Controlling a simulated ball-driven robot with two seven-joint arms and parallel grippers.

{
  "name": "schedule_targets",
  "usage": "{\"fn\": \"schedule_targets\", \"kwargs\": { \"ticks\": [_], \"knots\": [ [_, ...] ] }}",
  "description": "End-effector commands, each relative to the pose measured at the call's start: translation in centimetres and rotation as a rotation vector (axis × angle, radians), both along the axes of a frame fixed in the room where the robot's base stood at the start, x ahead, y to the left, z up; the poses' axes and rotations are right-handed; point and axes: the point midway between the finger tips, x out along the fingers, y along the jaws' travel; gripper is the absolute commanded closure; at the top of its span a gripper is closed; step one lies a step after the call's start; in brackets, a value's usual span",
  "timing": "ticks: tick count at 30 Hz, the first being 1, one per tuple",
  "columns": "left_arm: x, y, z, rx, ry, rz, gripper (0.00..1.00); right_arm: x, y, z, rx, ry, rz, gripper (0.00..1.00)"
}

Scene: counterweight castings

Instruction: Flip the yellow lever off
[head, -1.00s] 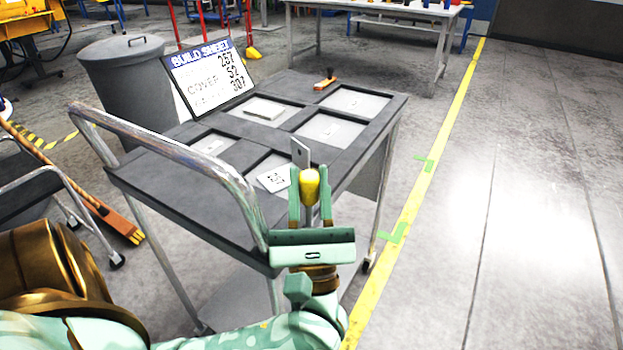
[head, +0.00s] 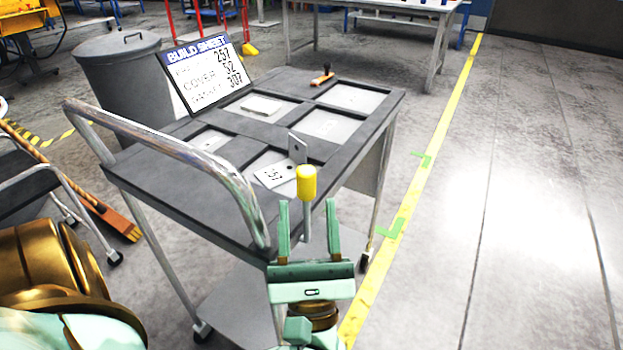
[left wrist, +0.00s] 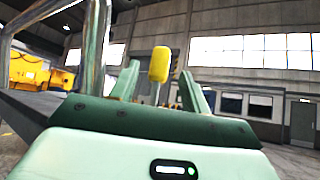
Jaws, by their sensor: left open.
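The yellow lever (head: 306,182) has a rounded yellow knob on a thin grey stem and stands about upright at the near right edge of the cart. A grey metal plate (head: 297,148) stands just behind it. My left gripper (head: 307,204) is open, on the near side of the lever and lower than the knob. Its two green fingers show to the left and right of the stem, apart from it. In the left wrist view the knob (left wrist: 160,64) appears between and above the fingertips (left wrist: 158,80). The lower stem is partly hidden there. My right gripper is not in view.
The dark cart (head: 150,175) has recessed trays, a white card (head: 272,174), a curved metal push handle (head: 170,147) and an orange-handled tool (head: 322,79). A build sheet sign (head: 207,75) stands at its back left. Open floor (head: 530,200) lies to the right.

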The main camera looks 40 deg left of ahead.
Motion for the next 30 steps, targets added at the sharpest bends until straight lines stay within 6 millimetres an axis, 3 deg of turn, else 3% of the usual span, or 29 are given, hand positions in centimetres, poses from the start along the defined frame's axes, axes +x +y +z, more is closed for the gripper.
{"fn": "schedule_targets", "kwargs": {
  "ticks": [6, 12, 30],
  "knots": [
    [-2.9, -3.2, -4.4, -0.002, 0.007, -0.001, 0.53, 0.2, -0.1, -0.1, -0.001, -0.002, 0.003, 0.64],
    [-4.7, -5.2, -7.0, -0.001, 0.004, -0.001, 0.53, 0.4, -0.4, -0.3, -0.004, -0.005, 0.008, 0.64],
    [-5.4, -5.9, -7.9, -0.001, 0.000, -0.001, 0.53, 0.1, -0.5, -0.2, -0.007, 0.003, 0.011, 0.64]
  ]
}}
